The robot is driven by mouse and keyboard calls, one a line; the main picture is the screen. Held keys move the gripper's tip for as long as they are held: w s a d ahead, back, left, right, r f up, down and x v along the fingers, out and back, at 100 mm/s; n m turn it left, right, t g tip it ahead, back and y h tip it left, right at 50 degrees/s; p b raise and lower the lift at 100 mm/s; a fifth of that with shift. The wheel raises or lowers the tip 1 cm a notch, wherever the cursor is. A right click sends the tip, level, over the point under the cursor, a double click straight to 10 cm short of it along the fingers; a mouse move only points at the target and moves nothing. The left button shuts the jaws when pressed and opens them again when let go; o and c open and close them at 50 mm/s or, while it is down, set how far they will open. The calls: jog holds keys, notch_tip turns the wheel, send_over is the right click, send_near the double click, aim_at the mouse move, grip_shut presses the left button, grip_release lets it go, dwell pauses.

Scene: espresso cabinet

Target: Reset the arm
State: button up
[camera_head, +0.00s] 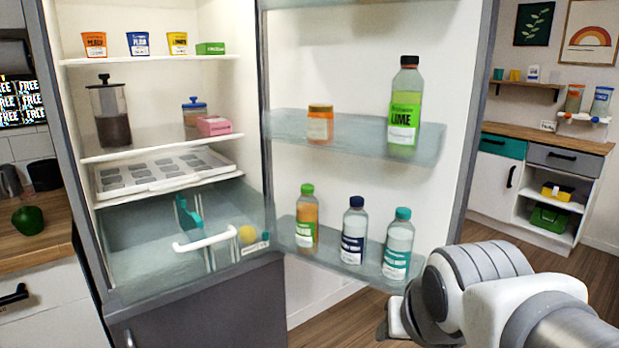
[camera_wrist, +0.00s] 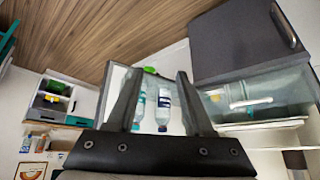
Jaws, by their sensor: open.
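My gripper (camera_wrist: 160,95) shows in the wrist view with its two dark fingers spread apart and nothing between them touching. It is open and empty. In the head view my white and grey arm reaches in from the lower right, and the dark end of my gripper (camera_head: 393,322) shows only in part below the fridge door. Beyond the fingers in the wrist view are bottles on the door shelf, among them a dark-labelled bottle (camera_wrist: 162,108). The same bottle stands upright on the lower door shelf in the head view (camera_head: 354,231).
The fridge door (camera_head: 450,100) stands open, with a lime bottle (camera_head: 404,108) and an orange jar (camera_head: 320,124) on its upper shelf. The fridge drawer (camera_head: 150,240) has a white handle. A counter with a teal drawer (camera_head: 505,146) stands at the right. Wooden floor shows between.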

jog(key=s+d+n+g, duration=0.1)
jog(key=s, duration=0.5)
notch_tip(320, 180, up, 18)
jog(key=p, duration=1.8)
jog(key=shift+d+f, duration=0.2)
jog(key=shift+f, duration=0.05)
